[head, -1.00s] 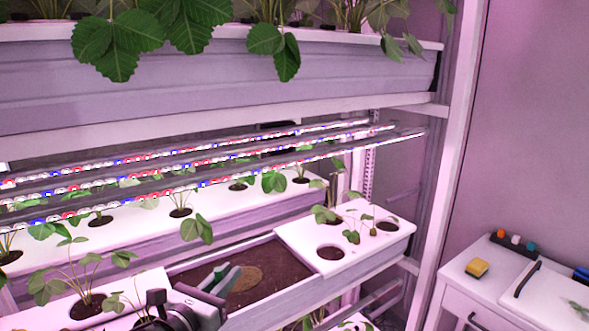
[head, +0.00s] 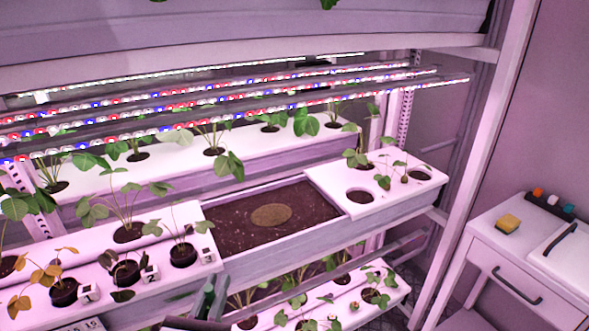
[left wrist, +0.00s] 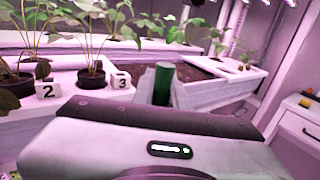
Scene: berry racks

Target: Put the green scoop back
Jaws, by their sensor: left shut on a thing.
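The green scoop shows in the left wrist view as a dark green upright handle (left wrist: 163,82) between my left gripper's fingers. My left gripper (left wrist: 164,98) is shut on it. In the head view my left gripper (head: 208,298) is at the bottom edge, in front of the white rack's near side and below the soil bed (head: 232,228). The scoop's lower part is hidden by the gripper in the wrist view. My right gripper is not in view.
Potted plants stand in the near white tray (head: 190,212) with number cubes (head: 150,273). A white cover (head: 325,177) with holes adjoins the soil bed on the right. A lower tray (head: 350,292) holds more plants. A white cabinet (head: 490,262) stands at right, with a yellow sponge (head: 508,224) on top.

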